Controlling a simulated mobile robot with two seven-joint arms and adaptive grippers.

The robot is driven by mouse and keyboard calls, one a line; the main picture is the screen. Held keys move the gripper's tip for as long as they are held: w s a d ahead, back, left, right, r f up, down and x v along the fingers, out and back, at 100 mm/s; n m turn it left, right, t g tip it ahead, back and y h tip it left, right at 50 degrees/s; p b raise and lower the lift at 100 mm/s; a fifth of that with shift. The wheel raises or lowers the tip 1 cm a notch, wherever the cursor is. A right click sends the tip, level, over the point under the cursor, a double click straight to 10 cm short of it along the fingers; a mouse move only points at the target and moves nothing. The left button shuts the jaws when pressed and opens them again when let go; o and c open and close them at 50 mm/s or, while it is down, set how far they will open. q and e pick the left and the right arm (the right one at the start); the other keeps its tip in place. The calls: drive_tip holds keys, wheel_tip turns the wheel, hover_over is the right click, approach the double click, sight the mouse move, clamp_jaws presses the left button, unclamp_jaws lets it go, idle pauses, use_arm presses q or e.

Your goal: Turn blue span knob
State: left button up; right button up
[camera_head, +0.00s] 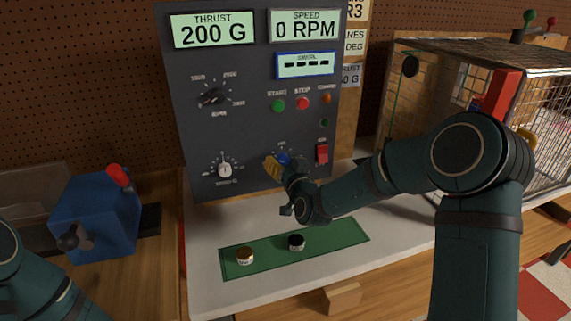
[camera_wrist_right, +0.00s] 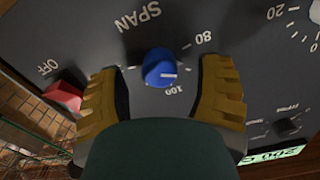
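The blue span knob (camera_wrist_right: 160,70) is on the dark control panel, under the word SPAN in the right wrist view, with scale marks 80 and 100 near it. It also shows in the head view (camera_head: 283,158), partly hidden by my right gripper. My right gripper (camera_wrist_right: 162,88) has its yellow-brown fingers open, one on each side of the knob, with a visible gap to it on both sides. In the head view my right gripper (camera_head: 277,165) is right at the panel. My left gripper is out of view; only part of my left arm shows at the lower left.
A red switch (camera_head: 322,153) sits close beside the knob. A white-pointer knob (camera_head: 225,170) is to its left on the panel. A green mat (camera_head: 335,235) with two small weights lies in front. A wire cage (camera_head: 480,110) stands right, a blue box (camera_head: 95,215) left.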

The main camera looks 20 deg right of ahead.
drive_tip(key=shift+s, duration=0.15)
drive_tip(key=s, duration=1.1)
drive_tip(key=shift+s+d, duration=0.2)
drive_tip(key=shift+s, duration=0.2)
